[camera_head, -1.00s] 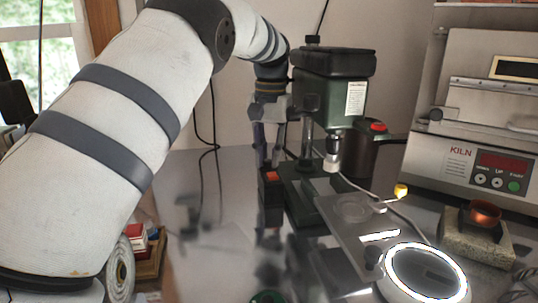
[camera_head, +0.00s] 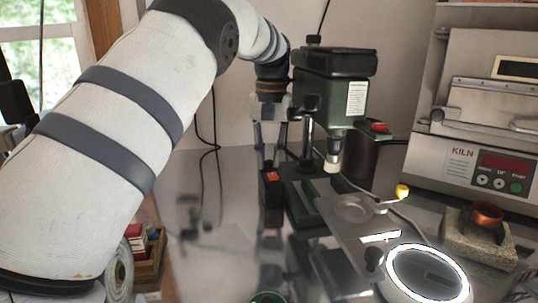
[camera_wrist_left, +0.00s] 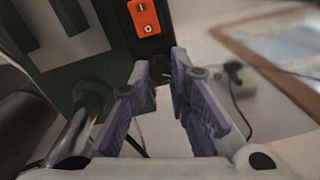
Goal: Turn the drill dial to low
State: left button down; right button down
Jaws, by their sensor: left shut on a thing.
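The green bench drill (camera_head: 318,104) stands upright on the metal table. At its base, on the left, is a black control box (camera_head: 272,204) with an orange-red switch (camera_head: 272,176). The switch also shows large in the left wrist view (camera_wrist_left: 144,17). My left gripper (camera_head: 270,164) points down from above at the top of this box. In the left wrist view its purple-padded fingers (camera_wrist_left: 165,72) meet the box's edge with a narrow gap between them. The dial's setting cannot be read. My right gripper is not in view.
The drill's column and chuck (camera_head: 333,152) stand close to the right of my left gripper. Bare table (camera_head: 190,255) lies to the left.

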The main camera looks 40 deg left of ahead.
aim_at(270, 161)
pick_arm(q)
jog(key=c, duration=1.5)
grip_release()
notch_tip(270, 161, up, 8)
jog(key=shift+d+f, duration=0.1)
jog(key=shift+f, duration=0.15)
